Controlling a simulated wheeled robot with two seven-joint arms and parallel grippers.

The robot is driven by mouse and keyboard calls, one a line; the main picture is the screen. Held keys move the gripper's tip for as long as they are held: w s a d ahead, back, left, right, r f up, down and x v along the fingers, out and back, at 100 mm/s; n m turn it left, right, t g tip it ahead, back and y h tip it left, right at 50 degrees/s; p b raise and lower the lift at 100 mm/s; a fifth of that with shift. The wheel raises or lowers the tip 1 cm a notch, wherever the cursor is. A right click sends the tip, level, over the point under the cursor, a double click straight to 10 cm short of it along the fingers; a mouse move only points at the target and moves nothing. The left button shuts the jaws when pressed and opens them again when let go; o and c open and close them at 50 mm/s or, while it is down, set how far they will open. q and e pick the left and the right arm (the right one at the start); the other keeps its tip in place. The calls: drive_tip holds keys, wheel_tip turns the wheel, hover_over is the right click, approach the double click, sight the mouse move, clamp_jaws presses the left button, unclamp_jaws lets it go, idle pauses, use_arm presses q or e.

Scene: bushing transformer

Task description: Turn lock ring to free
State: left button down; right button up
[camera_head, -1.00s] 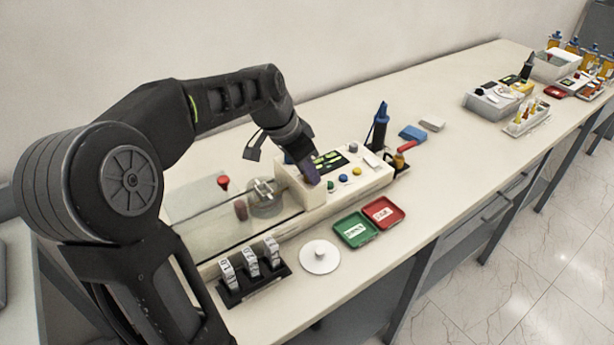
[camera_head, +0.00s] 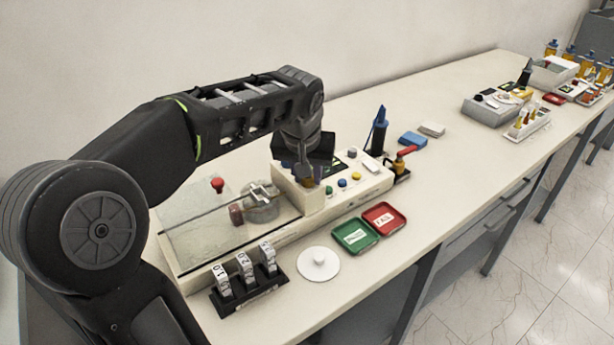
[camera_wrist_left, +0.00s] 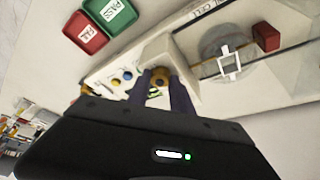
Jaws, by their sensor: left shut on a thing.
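My left gripper (camera_head: 305,174) reaches down over the white test unit (camera_head: 370,184) in the head view, near its coloured buttons. In the left wrist view, its two purple fingers are shut around a small brass-orange ring (camera_wrist_left: 160,76), which I take to be the lock ring, at the unit's raised block (camera_wrist_left: 160,49). The fingers and wrist hide most of the ring in the head view, so its turn angle cannot be told. My right gripper is not in view.
A green tray (camera_head: 356,234), a red tray (camera_head: 384,217), a white disc (camera_head: 319,264) and a black rack (camera_head: 246,290) stand in front.

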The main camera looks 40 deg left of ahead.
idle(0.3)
use_arm(q)
drive_tip(key=c, duration=1.1)
unclamp_jaws()
drive_tip(key=shift+c, duration=0.2)
drive_tip(key=v, duration=0.7)
drive_tip(key=shift+r, duration=0.35)
drive_tip(key=shift+s+d+r, duration=0.1)
